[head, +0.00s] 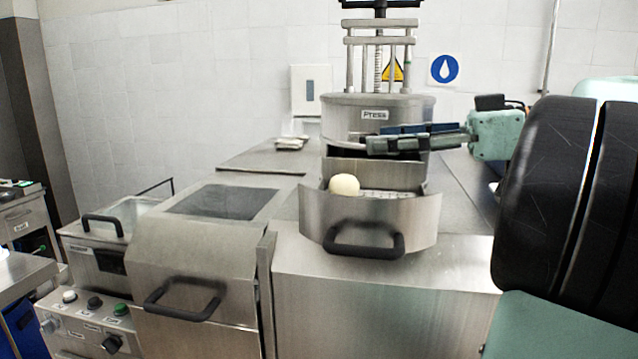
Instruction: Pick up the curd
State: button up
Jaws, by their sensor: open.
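The curd, a pale cream ball (344,185), sits in the left part of the pulled-out metal drawer (318,219) of the press. My gripper (376,143) reaches in from the right and is above the drawer, in front of the press body. It is higher than the curd and slightly to its right, apart from it. Its fingers point left and are open, with nothing visible between them. The drawer's perforated floor shows to the right of the curd.
The press (375,112) stands behind the drawer, with its rods above. The drawer's curved front has a black handle (363,245). A fryer-like unit (100,235) and a lidded metal unit (190,262) stand left. The counter (262,158) left of the press is mostly clear.

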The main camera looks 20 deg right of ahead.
aim_at(356, 180)
notch_tip(356, 180, down, 7)
jog(key=shift+r, duration=0.1)
jog(key=shift+p+x, duration=0.4)
jog(key=shift+x, duration=0.65)
jog(key=shift+p+x, duration=0.6)
jog(key=shift+x, duration=2.05)
jog(key=shift+r, duration=0.1)
jog(key=shift+c, duration=0.4)
jog(key=c, duration=1.2)
jog(key=shift+r, duration=0.1)
